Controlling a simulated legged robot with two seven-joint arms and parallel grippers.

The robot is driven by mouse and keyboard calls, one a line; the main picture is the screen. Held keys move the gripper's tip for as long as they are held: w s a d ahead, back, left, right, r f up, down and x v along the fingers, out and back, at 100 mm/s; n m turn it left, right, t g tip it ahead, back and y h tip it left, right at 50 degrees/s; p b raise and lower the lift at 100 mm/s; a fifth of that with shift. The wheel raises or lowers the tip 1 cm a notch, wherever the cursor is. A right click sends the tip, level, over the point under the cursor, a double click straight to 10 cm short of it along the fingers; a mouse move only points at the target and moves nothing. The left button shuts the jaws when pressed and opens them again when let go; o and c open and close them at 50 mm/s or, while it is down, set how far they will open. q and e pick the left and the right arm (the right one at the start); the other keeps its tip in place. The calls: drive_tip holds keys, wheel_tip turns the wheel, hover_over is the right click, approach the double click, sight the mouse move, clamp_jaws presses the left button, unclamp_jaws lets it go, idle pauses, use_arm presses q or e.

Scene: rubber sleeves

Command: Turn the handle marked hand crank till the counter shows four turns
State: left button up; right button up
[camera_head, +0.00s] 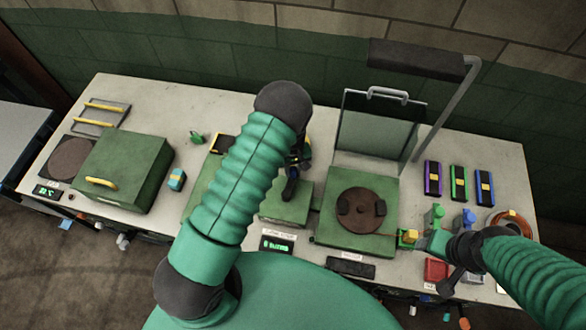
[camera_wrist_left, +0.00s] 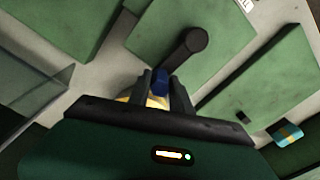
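The hand crank has a dark arm (camera_head: 290,188) on a green box (camera_head: 288,212) in the middle of the bench. In the left wrist view, the crank arm (camera_wrist_left: 184,52) runs from its round hub to a blue handle grip (camera_wrist_left: 160,79). My left gripper (camera_wrist_left: 162,84) has its two fingers closed on either side of the blue grip. In the head view my left gripper (camera_head: 298,152) is partly hidden by my green arm. The counter (camera_head: 277,245) shows green lit characters, too small to read surely. My right gripper (camera_head: 425,242) is beside a yellow-green piece; its fingers are unclear.
A green box with a dark round plate (camera_head: 361,211) and a raised clear lid (camera_head: 377,128) stands right of the crank. A green case with a yellow handle (camera_head: 121,170) stands left. Purple, green and blue blocks (camera_head: 459,183) lie at the right. A dark overhead bar (camera_head: 416,59) rises behind.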

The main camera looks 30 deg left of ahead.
use_arm(q)
drive_tip(key=shift+a, duration=0.2)
drive_tip(key=shift+c, duration=1.2)
drive_tip(key=shift+a, duration=0.25)
clamp_jaws()
use_arm(e)
drive_tip(key=shift+a+r, duration=0.1)
drive_tip(key=shift+a, duration=0.3)
use_arm(q)
drive_tip(key=shift+d, duration=0.15)
use_arm(e)
drive_tip(key=shift+d, duration=0.15)
use_arm(q)
drive_tip(key=shift+d, duration=0.1)
